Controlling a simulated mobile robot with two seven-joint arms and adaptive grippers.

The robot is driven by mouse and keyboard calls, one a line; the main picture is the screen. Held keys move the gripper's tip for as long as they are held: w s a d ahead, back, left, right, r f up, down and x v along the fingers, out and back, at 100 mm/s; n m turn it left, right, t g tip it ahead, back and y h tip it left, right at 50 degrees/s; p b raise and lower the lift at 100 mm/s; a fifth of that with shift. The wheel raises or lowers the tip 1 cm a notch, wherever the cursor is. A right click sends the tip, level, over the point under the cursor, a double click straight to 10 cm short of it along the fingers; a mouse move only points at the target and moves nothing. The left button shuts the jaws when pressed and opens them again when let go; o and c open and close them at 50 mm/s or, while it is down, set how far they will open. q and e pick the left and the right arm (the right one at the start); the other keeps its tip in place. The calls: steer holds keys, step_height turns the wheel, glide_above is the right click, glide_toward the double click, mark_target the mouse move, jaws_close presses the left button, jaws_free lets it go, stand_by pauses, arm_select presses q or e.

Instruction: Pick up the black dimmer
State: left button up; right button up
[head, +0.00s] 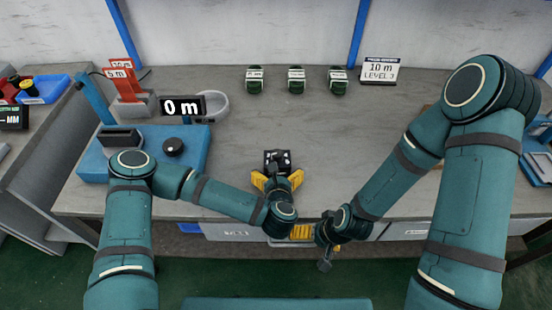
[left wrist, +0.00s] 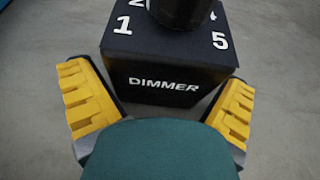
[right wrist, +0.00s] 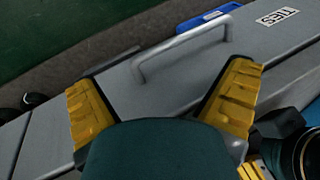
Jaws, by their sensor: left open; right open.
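The black dimmer (head: 277,160) sits upright on the grey bench near its front edge. It is a black box with a round knob and white numbers on top, and "DIMMER" on its near face in the left wrist view (left wrist: 165,86). My left gripper (head: 277,181) is open at the dimmer's near side. Its yellow fingers (left wrist: 158,78) lie left and right of the near face, with nothing held. Whether they touch the box I cannot tell. My right gripper (right wrist: 163,78) is open and empty, low by the bench's front edge and drawers.
A drawer handle (right wrist: 180,48) is close to my right gripper. A blue fixture (head: 195,150) with a black knob stands left, below a "0 m" display (head: 183,106). Several dark green coils (head: 296,80) and a "10 m LEVEL 3" sign (head: 380,70) are at the back. The bench middle is clear.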

mark_target(278, 158)
steer(key=shift+w, duration=0.15)
arm_select(q)
steer(key=shift+s, duration=0.1)
steer(key=shift+c, duration=0.6)
steer(key=c, duration=0.9)
step_height(278, 158, up, 10)
steer(key=p, duration=0.3)
arm_select(e)
steer(key=r, duration=0.3)
steer(key=shift+s, duration=0.4)
